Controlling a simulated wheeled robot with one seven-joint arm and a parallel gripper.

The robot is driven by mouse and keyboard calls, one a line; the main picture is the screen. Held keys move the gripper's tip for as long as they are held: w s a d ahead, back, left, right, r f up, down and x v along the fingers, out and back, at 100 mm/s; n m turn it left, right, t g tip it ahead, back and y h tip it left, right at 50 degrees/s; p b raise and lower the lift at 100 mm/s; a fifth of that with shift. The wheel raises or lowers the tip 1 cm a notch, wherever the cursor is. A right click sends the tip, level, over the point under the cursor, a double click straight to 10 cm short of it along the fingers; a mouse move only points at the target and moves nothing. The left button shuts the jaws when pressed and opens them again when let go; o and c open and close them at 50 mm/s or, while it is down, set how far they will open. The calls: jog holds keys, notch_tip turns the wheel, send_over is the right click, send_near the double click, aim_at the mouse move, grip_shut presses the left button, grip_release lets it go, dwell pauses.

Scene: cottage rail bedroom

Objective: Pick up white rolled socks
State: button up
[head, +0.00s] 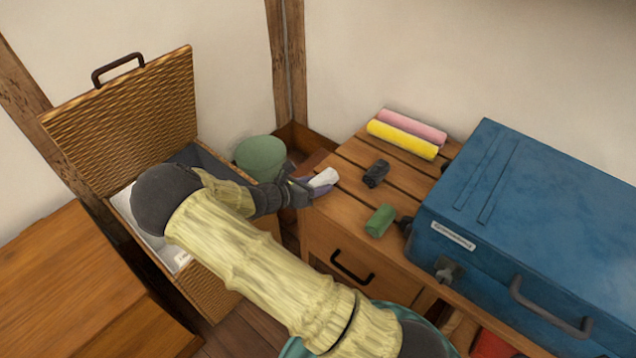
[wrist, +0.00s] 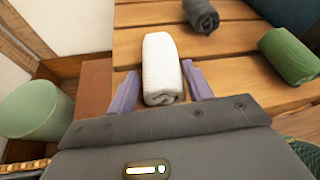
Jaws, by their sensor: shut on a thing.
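The white rolled socks (wrist: 161,66) sit between the two purple fingers of my gripper (wrist: 162,88) in the wrist view. My gripper is shut on them, with one finger at each side. In the head view the white rolled socks (head: 325,178) show at the tip of my gripper (head: 312,188), by the left edge of the slatted wooden cabinet top (head: 345,165). I cannot tell whether the socks still touch the slats. My gripper hides part of their near end.
Dark rolled socks (head: 376,173) and green rolled socks (head: 380,221) lie nearby on the slats. Yellow (head: 402,139) and pink (head: 413,126) rolls lie at the back. A blue case (head: 540,215) stands right. A green bin (head: 260,157) and open wicker hamper (head: 130,120) stand left.

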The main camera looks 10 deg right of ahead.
aim_at(315, 180)
notch_tip(315, 180, up, 10)
jog(key=p, duration=0.4)
dwell(0.5)
